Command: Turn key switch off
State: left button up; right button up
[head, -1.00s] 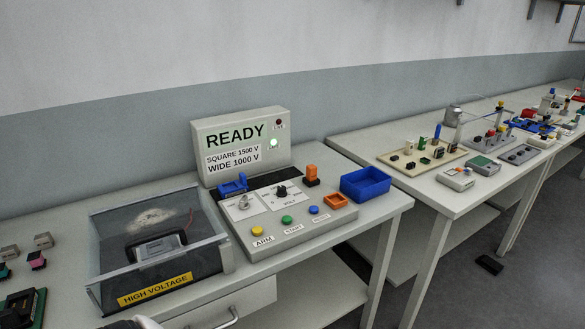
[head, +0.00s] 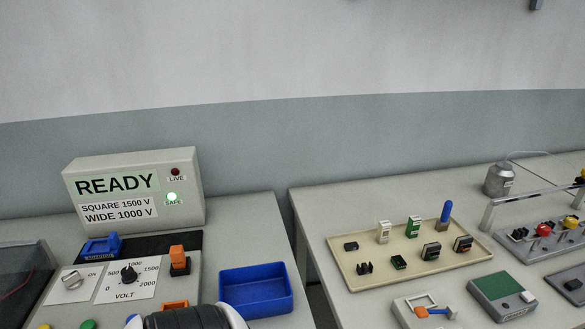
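The key switch (head: 71,281) is a silver knob on a white plate at the left of the grey control panel (head: 193,287), in the lower left of the head view. The word ON is printed to its right. The knob's exact angle is too small to tell. A dark ribbed part of my arm with pale edges covers the panel's lower right. Neither of my grippers shows, and nothing is seen touching the key switch.
The display box (head: 135,192) reads READY, with a green SAFE lamp (head: 171,196) lit and the LIVE lamp dark. A black VOLT dial (head: 129,275), blue connector (head: 101,247), orange connector (head: 179,259) and blue bin (head: 256,293) are close by. A second table holds a beige tray (head: 345,265).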

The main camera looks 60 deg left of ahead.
aim_at(72, 280)
jog(key=u, duration=0.45)
jog(key=i+u, duration=0.15)
jog(key=u, duration=0.3)
jog(key=l+u, duration=0.1)
jog(key=u, duration=0.35)
jog(key=i+l+u, duration=0.1)
jog(key=u, duration=0.85)
jog(key=l, duration=0.1)
